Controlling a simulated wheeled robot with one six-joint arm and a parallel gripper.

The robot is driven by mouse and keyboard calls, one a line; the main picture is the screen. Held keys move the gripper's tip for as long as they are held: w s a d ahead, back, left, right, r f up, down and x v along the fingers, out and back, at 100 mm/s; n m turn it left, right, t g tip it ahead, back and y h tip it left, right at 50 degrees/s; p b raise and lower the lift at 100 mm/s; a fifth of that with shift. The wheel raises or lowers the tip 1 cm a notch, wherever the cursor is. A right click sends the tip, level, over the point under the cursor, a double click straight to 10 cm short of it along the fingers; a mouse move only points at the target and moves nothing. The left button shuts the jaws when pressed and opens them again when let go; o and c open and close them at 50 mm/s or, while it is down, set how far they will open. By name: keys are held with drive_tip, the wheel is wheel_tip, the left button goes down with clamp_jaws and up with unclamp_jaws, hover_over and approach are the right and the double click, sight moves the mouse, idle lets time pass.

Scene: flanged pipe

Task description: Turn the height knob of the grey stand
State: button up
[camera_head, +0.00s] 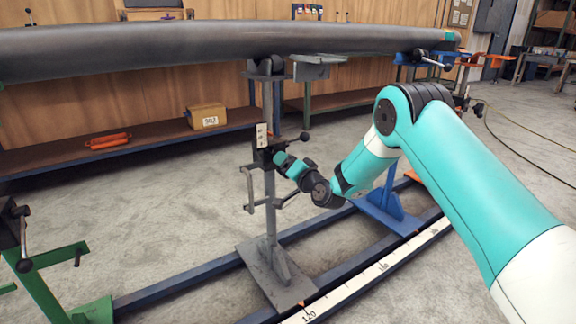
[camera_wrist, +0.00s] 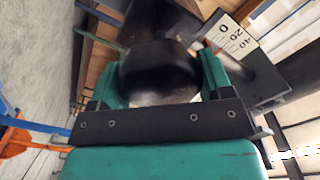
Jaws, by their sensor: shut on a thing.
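The grey stand (camera_head: 270,218) rises from a flat base plate on the blue rails, and its roller head is under the long grey pipe (camera_head: 180,50). My gripper (camera_head: 281,160) reaches in from the right at the stand's mid-height. In the wrist view, its teal fingers (camera_wrist: 158,78) are shut on a dark round knob (camera_wrist: 160,68), one finger on each side. The knob is mostly hidden by my gripper in the head view. A white scale plate (camera_head: 262,135) sits on the stand just above; it also shows in the wrist view (camera_wrist: 232,38).
A black-ended lever (camera_head: 304,136) sticks out close above my gripper. A grey crank handle (camera_head: 250,190) hangs below it. A blue stand (camera_head: 390,205) is right, behind my arm, and a green stand (camera_head: 45,285) is left. A ruler strip (camera_head: 375,275) runs along the front rail.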

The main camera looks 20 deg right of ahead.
drive_tip(key=shift+f, duration=0.1)
drive_tip(key=o, duration=0.9)
drive_tip(key=b+v, duration=0.9)
drive_tip(key=v, duration=0.8)
drive_tip(key=shift+s+d, duration=0.1)
drive_tip(key=shift+s, duration=0.15)
